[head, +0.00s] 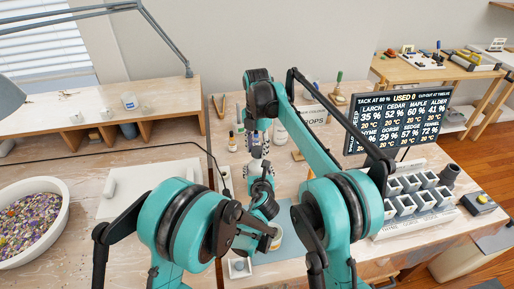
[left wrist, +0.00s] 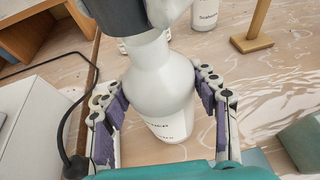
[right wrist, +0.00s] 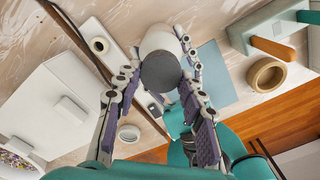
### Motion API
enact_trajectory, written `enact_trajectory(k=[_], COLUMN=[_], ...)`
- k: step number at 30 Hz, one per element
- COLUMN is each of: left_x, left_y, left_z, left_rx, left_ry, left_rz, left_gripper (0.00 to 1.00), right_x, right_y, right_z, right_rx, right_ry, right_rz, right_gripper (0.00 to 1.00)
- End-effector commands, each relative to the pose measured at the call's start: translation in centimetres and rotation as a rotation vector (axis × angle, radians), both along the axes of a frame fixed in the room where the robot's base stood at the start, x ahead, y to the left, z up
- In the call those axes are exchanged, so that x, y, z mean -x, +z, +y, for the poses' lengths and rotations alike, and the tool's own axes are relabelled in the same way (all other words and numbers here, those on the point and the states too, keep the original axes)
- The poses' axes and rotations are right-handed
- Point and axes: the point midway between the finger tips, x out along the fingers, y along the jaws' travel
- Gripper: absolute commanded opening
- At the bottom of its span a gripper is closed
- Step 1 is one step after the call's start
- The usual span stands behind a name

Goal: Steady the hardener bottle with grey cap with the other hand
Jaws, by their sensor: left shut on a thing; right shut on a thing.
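My right gripper (right wrist: 165,55) is shut on the bottle, fingers on both sides near the cap. In the head view my arms meet near the middle of the bench and mostly hide the bottle.
Another white labelled bottle (left wrist: 205,14) and a wooden stand (left wrist: 252,40) are beyond the bottle. A blue mat (right wrist: 214,78) and a wooden ring (right wrist: 265,75) lie nearby. A dark screen (head: 402,115) stands at the right. A white bowl (head: 60,222) is at the left.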

Motion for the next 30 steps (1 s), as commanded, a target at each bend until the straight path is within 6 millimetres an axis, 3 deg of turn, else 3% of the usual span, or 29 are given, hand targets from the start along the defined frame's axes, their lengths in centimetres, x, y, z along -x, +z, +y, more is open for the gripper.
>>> enact_trajectory(k=[9,30], left_x=[0.0,0.0], left_y=[0.0,-0.1], left_z=[0.0,0.0], left_rx=[0.001,0.001], left_ry=[0.000,0.000], left_rz=[0.001,0.001], left_gripper=[0.07,0.07], right_x=[0.0,0.0], right_y=[-1.6,-2.0], right_z=[0.0,0.0], right_rx=[0.000,0.000], right_ry=[0.000,0.000], right_rz=[0.000,0.000], right_gripper=[0.25,0.25])
